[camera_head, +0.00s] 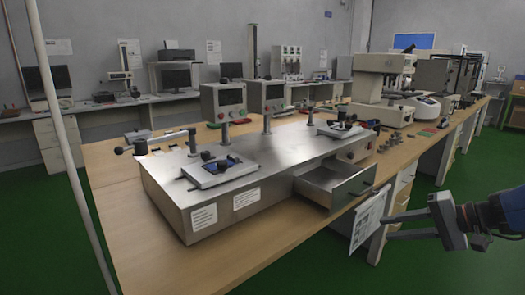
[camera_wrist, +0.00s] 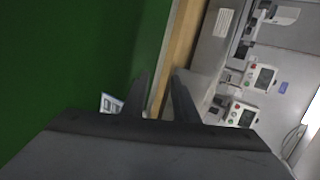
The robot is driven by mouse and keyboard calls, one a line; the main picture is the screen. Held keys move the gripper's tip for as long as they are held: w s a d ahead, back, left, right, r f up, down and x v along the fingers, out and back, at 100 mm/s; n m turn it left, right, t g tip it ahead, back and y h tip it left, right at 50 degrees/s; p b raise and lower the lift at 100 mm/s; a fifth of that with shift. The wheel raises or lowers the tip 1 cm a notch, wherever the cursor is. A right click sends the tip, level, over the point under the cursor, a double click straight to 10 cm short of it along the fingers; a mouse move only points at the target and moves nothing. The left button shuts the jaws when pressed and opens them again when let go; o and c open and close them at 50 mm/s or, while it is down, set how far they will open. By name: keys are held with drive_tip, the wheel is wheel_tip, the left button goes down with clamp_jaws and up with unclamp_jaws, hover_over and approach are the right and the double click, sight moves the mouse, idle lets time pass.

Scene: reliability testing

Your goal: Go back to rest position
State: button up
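My gripper (camera_head: 386,228) is at the right of the head view, out beyond the table's front edge and over the green floor. Its two grey fingers are apart with nothing visible between them. In the wrist view the dark fingers (camera_wrist: 160,90) also stand apart, with the wooden table edge behind the gap. A metal test box (camera_head: 240,170) stands on the wooden table (camera_head: 140,255). Its drawer (camera_head: 340,185) is pulled out towards the gripper's side.
A white printed sheet (camera_head: 366,222) hangs by the table front, close to the fingertips in the picture; contact cannot be told. Machines (camera_head: 382,85) stand farther along the table. Green floor (camera_head: 460,265) is clear at the right.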

drive_tip(key=s+a+f+n+g+h, duration=0.3)
drive_tip(key=s+a+f, duration=0.1)
drive_tip(key=s+a, duration=0.3)
drive_tip(key=s+f+n+h, duration=0.2)
drive_tip(key=s+n+h, duration=0.2)
drive_tip(key=s, duration=0.5)
drive_tip(key=d+h, duration=0.1)
drive_tip(key=h, duration=0.1)
drive_tip(key=shift+s+t+h, duration=0.2)
drive_tip(key=shift+t+h, duration=0.1)
drive_tip(key=shift+t, duration=0.1)
